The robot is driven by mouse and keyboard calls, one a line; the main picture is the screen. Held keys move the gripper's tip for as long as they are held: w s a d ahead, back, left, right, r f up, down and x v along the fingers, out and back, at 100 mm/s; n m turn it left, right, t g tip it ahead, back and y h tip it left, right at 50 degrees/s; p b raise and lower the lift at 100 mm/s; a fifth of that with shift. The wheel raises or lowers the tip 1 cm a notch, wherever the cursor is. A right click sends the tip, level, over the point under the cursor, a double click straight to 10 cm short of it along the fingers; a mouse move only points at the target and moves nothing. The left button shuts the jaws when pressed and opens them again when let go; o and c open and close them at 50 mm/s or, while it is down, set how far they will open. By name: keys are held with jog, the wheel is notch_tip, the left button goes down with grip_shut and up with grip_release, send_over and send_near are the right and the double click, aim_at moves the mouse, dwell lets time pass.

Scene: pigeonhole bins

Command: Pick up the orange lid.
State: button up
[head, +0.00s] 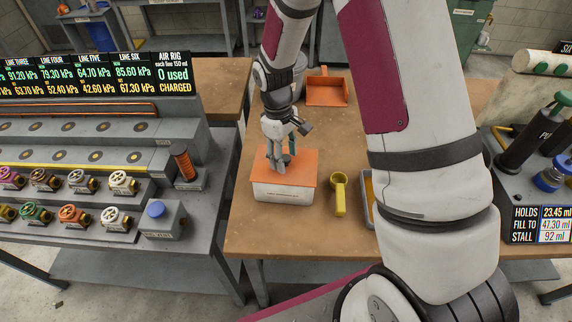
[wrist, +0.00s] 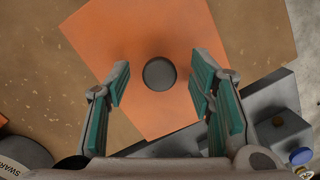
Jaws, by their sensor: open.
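The orange lid (head: 300,170) lies flat on a white box (head: 285,192) on the wooden table in the head view. It also shows in the wrist view (wrist: 130,50) as an orange plate with a round dark knob (wrist: 159,73) in its middle. My gripper (head: 280,163) is over the lid, pointing down. In the wrist view its two teal-padded fingers (wrist: 160,88) are apart, one on each side of the knob. I see no finger touching the knob. In the head view the fingers hide part of the knob.
A yellow scoop (head: 339,195) lies right of the box, and an orange dustpan (head: 327,88) lies behind it. A grey valve rig (head: 90,165) stands close on the left. Bare table (head: 290,238) is free in front of the box.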

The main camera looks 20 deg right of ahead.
grip_shut()
jog(key=shift+r, duration=0.1)
